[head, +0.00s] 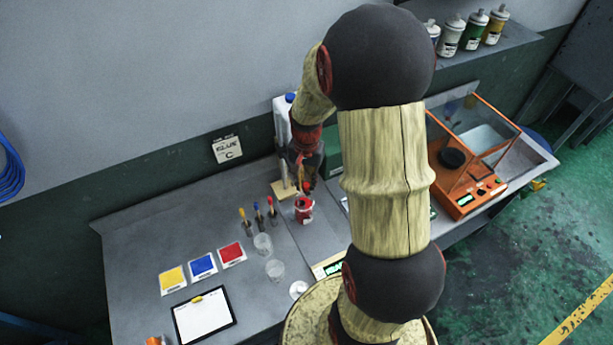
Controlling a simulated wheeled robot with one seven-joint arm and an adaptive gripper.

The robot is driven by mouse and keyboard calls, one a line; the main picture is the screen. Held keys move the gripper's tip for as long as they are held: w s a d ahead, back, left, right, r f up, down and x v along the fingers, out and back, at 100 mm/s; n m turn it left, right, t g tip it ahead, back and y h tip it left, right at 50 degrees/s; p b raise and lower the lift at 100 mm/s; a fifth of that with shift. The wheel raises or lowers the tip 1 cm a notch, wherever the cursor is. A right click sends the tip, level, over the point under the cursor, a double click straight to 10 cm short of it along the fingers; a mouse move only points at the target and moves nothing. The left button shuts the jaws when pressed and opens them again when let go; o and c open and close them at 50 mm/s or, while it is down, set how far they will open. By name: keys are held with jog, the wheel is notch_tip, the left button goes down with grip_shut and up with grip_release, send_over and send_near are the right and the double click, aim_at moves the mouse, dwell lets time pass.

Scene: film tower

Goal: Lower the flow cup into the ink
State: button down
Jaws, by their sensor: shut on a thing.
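My gripper (304,165) is at the back of the bench, small and dark in the head view, partly beside my own arm. It is shut on a slim, small thing, which I take to be the flow cup (302,182); its shape is hard to make out at this size. The held thing is right above or at the mouth of a red-labelled ink can (303,212) on the bench. I cannot tell whether its lower end is above the rim or inside the can. The ink surface is not clear to see.
Several small tools with coloured tops (257,216) and clear cups (263,243) stand left of the can. Yellow, blue and red cards (202,265) and a clipboard (204,315) lie farther left. A white jug (281,120) stands behind; an orange machine (460,185) is at right.

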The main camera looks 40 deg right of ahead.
aim_at(306, 191)
notch_tip(306, 191, down, 7)
jog(key=b, duration=0.3)
jog(key=shift+r, duration=0.1)
jog(key=shift+s+f, duration=0.1)
jog(key=shift+f, duration=0.1)
jog(key=c, duration=2.1)
grip_release()
jog(key=o, duration=0.3)
jog(key=shift+w+f, duration=0.1)
jog(key=shift+w, duration=0.1)
jog(key=shift+o, duration=0.9)
jog(key=shift+s, duration=0.1)
notch_tip(306, 191, up, 12)
jog(key=shift+r, duration=0.1)
